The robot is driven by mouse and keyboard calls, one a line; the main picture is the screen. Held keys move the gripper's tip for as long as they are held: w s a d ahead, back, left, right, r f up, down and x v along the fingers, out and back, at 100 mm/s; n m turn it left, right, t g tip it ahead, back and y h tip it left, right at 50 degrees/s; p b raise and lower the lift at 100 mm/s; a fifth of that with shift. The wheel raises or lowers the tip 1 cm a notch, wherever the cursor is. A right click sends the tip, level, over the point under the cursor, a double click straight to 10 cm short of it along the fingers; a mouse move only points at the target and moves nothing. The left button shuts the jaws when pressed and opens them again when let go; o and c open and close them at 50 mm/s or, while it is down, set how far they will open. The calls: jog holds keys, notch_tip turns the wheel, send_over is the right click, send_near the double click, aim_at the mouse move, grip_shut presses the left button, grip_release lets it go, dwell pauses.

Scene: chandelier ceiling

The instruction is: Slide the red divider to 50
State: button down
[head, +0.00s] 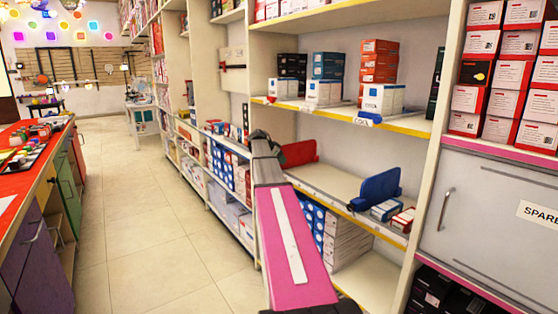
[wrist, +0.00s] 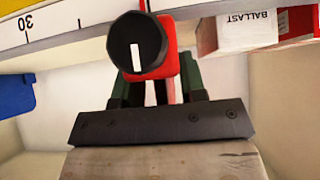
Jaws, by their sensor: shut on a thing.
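The red divider (head: 300,153) stands upright on the middle shelf in the head view. In the wrist view I see its red clamp (wrist: 165,64) with a round black knob (wrist: 140,45) bearing a white line, at the shelf's edge. My gripper (wrist: 162,92) is shut on the red divider, its dark green fingers on either side of it. In the head view my gripper (head: 264,142) is at the divider's left end. A white scale strip (wrist: 55,28) runs along the edge. Its number 30 is left of the clamp; the number at the clamp is hidden.
A blue divider (head: 375,188) stands further right on the same shelf, also at the left of the wrist view (wrist: 14,80). Small boxes (head: 388,210) lie beside it. A red and white BALLAST box (wrist: 245,30) is right of the clamp. Bare shelf (head: 328,181) lies between the dividers.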

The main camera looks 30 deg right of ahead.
jog(key=s+d, duration=0.1)
jog(key=s, duration=0.8)
jog(key=s+d, duration=0.1)
jog(key=s, duration=0.9)
jog(key=s+d, duration=0.2)
jog(key=s, duration=0.8)
jog(key=shift+s, duration=0.25)
jog(key=c, duration=0.7)
grip_release()
jog(key=v, duration=1)
jog(key=shift+a+r, duration=0.2)
jog(key=shift+r, duration=0.1)
jog(key=w+a+f+n+y, duration=0.3)
jog(key=a+f+n, duration=0.2)
jog(key=a+f, duration=0.7)
jog(key=s+a+f+n+y, duration=0.2)
jog(key=a+f+n, duration=0.1)
jog(key=a+f, duration=0.5)
jog(key=s+a+f+n+y, duration=0.2)
jog(key=a+f+n, duration=0.2)
jog(key=a+f, duration=0.4)
jog(key=s+a+f+n+g+y, duration=0.1)
jog(key=a+f+n, duration=0.3)
jog(key=a+f, duration=0.4)
jog(key=shift+s+a+f+y, duration=0.1)
jog(key=shift+s+f+y, duration=0.4)
jog(key=shift+s+f, duration=0.2)
